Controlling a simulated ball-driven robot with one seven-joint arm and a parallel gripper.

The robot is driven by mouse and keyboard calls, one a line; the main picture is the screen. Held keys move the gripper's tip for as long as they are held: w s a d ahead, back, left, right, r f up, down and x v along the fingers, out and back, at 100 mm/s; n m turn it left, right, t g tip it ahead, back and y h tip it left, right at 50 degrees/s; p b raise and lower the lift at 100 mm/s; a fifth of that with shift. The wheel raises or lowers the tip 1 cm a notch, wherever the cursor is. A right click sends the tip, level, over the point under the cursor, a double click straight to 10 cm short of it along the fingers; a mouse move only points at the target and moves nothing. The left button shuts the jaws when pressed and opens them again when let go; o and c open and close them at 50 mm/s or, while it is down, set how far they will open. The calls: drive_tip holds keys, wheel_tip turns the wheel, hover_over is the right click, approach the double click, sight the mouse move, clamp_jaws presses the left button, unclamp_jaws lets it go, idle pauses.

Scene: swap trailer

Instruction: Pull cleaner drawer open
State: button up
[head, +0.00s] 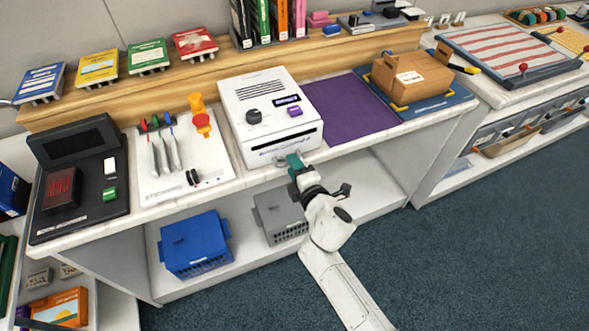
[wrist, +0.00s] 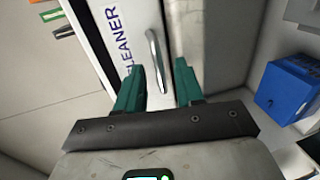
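The cleaner (head: 262,100) is a white box with a black knob, a small display and a purple button, standing on the counter. A dark slot runs along its lower front. In the wrist view, a white front strip (wrist: 128,30) reads "CLEANER", and a slim metal handle (wrist: 156,60) stands beside the lettering. The drawer looks shut. My gripper (head: 294,162) is at the cleaner's lower front edge. In the wrist view my gripper (wrist: 158,78) has its green fingers apart, one on each side of the handle, with gaps showing. Whether either finger touches the handle cannot be told.
A purple mat (head: 345,108) lies right of the cleaner, and a cardboard box (head: 412,78) stands beyond it. A white tool board (head: 178,160) lies to the left. Below the counter are a blue basket (head: 195,245) and a grey basket (head: 280,215). The carpet in front is clear.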

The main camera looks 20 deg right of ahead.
drive_tip(key=shift+w, duration=0.15)
clamp_jaws()
idle(0.4)
idle(1.0)
